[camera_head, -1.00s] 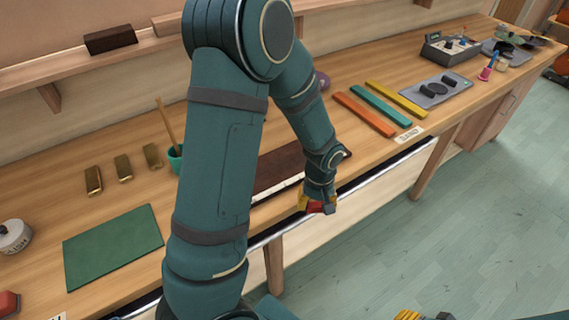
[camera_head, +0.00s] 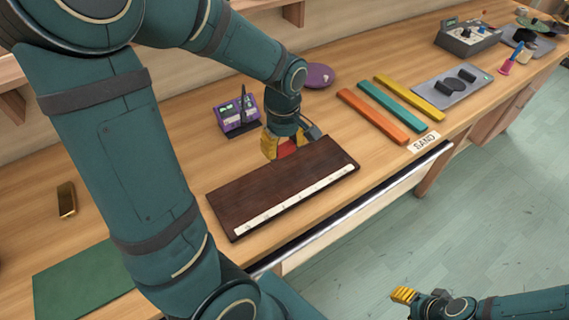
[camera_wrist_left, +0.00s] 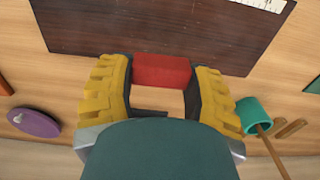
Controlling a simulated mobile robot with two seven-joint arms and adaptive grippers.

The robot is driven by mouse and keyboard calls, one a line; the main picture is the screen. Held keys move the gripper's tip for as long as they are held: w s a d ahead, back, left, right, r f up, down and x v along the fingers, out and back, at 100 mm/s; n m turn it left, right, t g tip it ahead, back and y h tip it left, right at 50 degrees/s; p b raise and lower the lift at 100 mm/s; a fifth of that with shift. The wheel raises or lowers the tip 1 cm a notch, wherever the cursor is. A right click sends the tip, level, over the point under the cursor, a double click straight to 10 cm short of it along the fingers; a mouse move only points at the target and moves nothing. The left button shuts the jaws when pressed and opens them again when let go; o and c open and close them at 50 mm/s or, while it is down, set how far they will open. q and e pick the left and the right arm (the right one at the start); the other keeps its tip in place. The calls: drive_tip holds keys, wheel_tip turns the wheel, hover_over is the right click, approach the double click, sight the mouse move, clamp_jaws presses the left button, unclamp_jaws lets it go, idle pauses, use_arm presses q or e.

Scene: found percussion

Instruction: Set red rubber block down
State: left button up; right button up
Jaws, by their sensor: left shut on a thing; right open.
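The red rubber block (camera_wrist_left: 162,71) is between the yellow-padded fingers of my left gripper (camera_wrist_left: 162,95), which is shut on it. In the head view the red block (camera_head: 287,147) shows partly, with my left gripper (camera_head: 290,142) around it. It is at the back edge of a dark brown board (camera_head: 275,190) with a white marked strip along its front. In the left wrist view the block overlaps the edge of the dark board (camera_wrist_left: 170,35); I cannot tell whether it touches anything below. My right gripper (camera_head: 405,295) is open and empty, off the bench at lower right.
A purple device (camera_head: 237,112) and a purple disc (camera_head: 318,75) are behind the board. Orange (camera_head: 370,115), teal (camera_head: 390,105) and yellow (camera_head: 410,97) bars lie to the right. A green mat (camera_head: 80,285) is at left. Bare wood lies between board and bars.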

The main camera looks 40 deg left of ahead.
use_arm(q)
drive_tip(key=shift+a, duration=0.1)
drive_tip(key=b, duration=0.2)
hover_over(283, 177)
wheel_tip(283, 177, down, 7)
drive_tip(key=shift+f, duration=0.1)
drive_tip(key=shift+w+f+b, duration=0.15)
drive_tip(key=shift+f+b, duration=0.15)
drive_tip(key=shift+f, duration=1.05)
drive_tip(key=shift+f, duration=0.15)
drive_tip(key=o, duration=1)
